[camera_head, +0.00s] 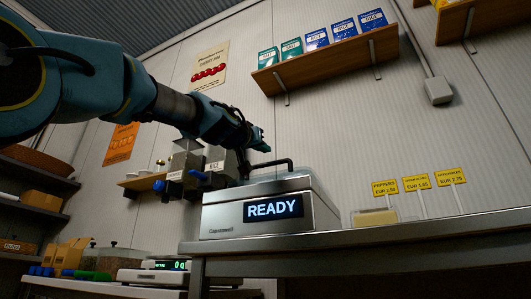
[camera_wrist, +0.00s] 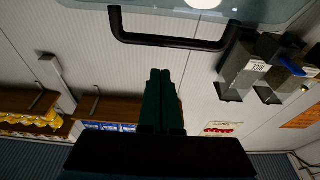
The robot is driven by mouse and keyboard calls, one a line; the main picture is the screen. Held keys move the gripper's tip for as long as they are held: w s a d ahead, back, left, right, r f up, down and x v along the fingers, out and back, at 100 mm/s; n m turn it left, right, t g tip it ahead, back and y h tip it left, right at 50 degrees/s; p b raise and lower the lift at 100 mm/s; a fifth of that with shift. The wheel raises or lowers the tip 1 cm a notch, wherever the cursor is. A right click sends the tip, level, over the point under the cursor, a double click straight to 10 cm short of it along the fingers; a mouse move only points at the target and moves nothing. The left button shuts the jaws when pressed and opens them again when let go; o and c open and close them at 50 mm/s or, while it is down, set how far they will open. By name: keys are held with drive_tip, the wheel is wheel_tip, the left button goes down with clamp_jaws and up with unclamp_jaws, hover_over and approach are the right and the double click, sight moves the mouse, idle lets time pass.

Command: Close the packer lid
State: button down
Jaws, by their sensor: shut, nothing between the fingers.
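The packer (camera_head: 222,222) is a grey metal box on the counter, with a lit READY display (camera_head: 273,208) on its front. Its lid (camera_head: 300,181) lies over the top of the box, and I cannot tell whether it is fully seated. The lid's black bar handle (camera_head: 272,163) stands up from it; in the wrist view the handle (camera_wrist: 175,42) crosses the top, with the pale glassy lid (camera_wrist: 150,8) beyond. My gripper (camera_wrist: 160,72) is shut and empty, its dark fingers pointing toward the handle but apart from it in the picture. In the head view its fingertips are hard to make out beside the handle.
Rice dispensers (camera_head: 218,160) hang on the wall behind, left of the packer. A scale (camera_head: 160,270) stands at lower left. Price signs (camera_head: 418,182) and a pale block (camera_head: 375,217) are on the right. The metal counter (camera_head: 430,235) is clear in front. A shelf of boxes (camera_head: 330,57) is above.

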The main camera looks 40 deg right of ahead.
drive_tip(key=a+f+b, duration=0.1)
drive_tip(key=s+a+f+b, duration=0.1)
drive_tip(key=f+b, duration=0.1)
drive_tip(key=s+a+f+b, duration=0.1)
drive_tip(key=f, duration=0.1)
drive_tip(key=shift+a, duration=0.2)
drive_tip(key=shift+s+a+f+b, duration=0.15)
drive_tip(key=shift+a+f+b, duration=0.1)
drive_tip(key=shift+a+b, duration=0.2)
